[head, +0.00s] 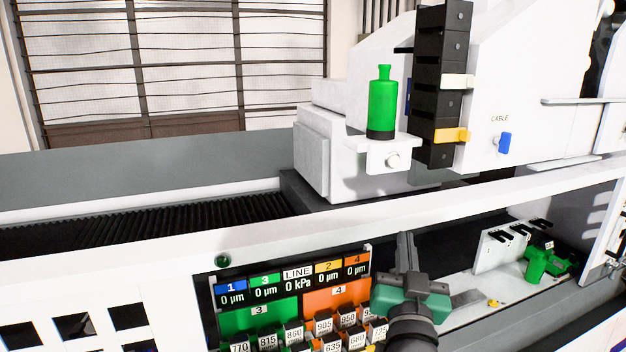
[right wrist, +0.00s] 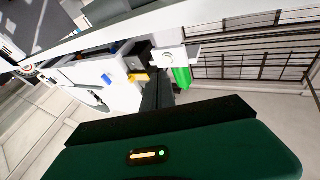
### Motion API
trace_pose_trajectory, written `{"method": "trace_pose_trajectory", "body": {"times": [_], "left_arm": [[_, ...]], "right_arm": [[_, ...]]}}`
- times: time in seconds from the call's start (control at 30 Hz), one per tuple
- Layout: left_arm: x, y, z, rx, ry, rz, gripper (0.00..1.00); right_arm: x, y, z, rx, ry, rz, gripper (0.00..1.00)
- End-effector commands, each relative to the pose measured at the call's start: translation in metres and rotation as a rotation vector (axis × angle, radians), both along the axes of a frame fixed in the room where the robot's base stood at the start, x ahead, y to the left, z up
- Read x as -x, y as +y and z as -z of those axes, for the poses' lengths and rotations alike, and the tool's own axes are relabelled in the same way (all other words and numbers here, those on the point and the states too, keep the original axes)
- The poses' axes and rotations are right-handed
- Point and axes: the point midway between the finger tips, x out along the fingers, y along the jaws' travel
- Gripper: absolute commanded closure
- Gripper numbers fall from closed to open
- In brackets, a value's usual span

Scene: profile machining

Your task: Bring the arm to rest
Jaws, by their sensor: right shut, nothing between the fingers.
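My right arm comes in from the bottom of the head view, and my right gripper (head: 405,240) points up and away from me. It is shut with nothing held, in front of the machine's white front rail. In the right wrist view its dark closed fingers (right wrist: 157,92) stand beyond the dark green gripper body, apart from the machine parts behind them. My left gripper is not in the head view.
A green bottle (head: 382,103) stands on a white bracket on the machine. A display panel (head: 294,283) and numbered blocks (head: 324,327) lie left of my gripper. A green container (head: 536,266) sits in the right bay. The long white rail (head: 130,255) crosses the view.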

Motion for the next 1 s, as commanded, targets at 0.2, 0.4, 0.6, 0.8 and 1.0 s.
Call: {"method": "trace_pose_trajectory", "body": {"times": [0.2,0.4,0.6,0.8,1.0], "left_arm": [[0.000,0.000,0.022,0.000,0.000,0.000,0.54],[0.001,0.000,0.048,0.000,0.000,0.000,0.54],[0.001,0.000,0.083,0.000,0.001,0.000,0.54],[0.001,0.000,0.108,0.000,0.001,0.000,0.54],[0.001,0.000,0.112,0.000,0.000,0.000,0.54]], "right_arm": [[-0.006,0.014,0.086,0.026,0.216,-0.085,1.00],[0.006,0.017,0.213,0.043,0.544,-0.172,1.00],[0.079,-0.001,0.380,0.036,1.036,-0.235,1.00],[0.185,-0.027,0.487,0.008,1.479,-0.231,1.00],[0.230,-0.037,0.510,0.000,1.646,-0.214,1.00]]}}
